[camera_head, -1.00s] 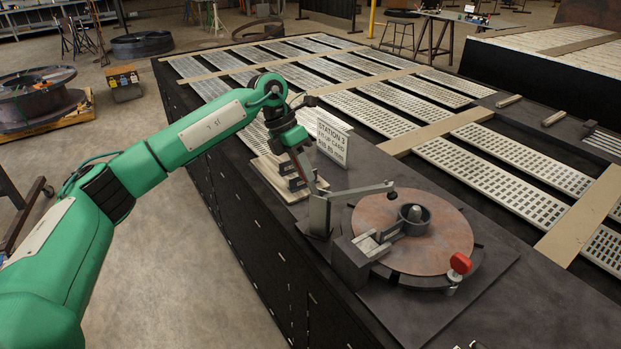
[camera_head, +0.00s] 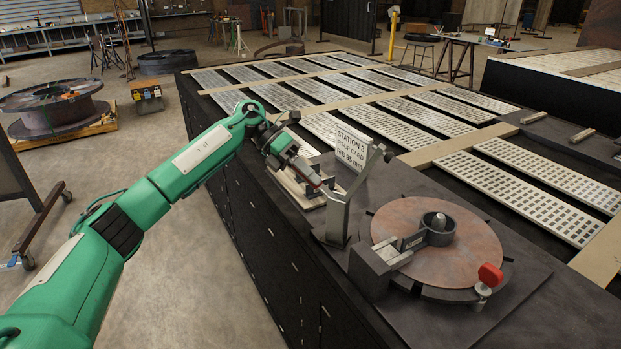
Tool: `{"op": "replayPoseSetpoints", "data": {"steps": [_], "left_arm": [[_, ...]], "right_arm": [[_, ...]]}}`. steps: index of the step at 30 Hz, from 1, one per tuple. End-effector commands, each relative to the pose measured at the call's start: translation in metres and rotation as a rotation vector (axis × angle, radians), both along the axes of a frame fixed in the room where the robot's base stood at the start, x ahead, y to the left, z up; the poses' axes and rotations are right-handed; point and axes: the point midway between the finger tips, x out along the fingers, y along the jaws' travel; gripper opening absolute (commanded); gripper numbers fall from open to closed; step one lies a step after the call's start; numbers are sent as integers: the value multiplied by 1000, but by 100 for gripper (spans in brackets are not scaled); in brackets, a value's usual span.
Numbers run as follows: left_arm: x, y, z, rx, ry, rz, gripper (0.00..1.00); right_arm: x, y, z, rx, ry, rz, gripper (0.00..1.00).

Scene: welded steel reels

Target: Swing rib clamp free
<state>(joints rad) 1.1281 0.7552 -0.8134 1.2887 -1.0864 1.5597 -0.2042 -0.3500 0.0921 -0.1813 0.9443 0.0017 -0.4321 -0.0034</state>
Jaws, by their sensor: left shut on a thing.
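The rib clamp (camera_head: 364,172) is a grey toggle clamp on an upright post (camera_head: 336,222) beside the round rust-brown reel flange (camera_head: 468,250). Its arm points steeply up and right, its dark tip high above the flange and touching nothing. My left gripper (camera_head: 317,184) is low at the left of the post, shut on the clamp's handle; the fingers hide most of the handle. A small grey rib (camera_head: 411,242) lies between a dark block (camera_head: 369,274) and the round hub (camera_head: 438,229). My right gripper is not in view.
A white card (camera_head: 350,149) reading "STATION 3" stands close behind my gripper. A red-knobbed clamp (camera_head: 490,275) sits at the flange's front right. Slotted plates (camera_head: 530,175) cover the table behind. The space above the flange is open.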

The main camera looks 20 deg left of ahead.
Motion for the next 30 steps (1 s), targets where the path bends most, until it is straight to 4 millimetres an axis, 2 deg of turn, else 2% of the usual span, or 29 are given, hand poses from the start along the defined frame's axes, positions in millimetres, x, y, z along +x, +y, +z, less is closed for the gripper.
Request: {"op": "replayPoseSetpoints", "data": {"steps": [10, 11, 14, 23, 26, 30], "left_arm": [[0, 0, 0, -6, 1, 1, 0], [0, 0, 0, -6, 1, 1, 26], [0, 0, 0, -5, 1, 1, 43], [0, 1, 1, -3, 1, 1, 43], [1, 7, 6, -3, 0, 2, 43], [3, 27, 21, -4, -1, 4, 43]], "right_arm": [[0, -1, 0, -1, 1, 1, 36], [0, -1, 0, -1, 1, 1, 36], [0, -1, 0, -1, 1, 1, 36], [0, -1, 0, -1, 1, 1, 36], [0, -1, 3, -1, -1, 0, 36], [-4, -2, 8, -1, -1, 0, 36]]}}
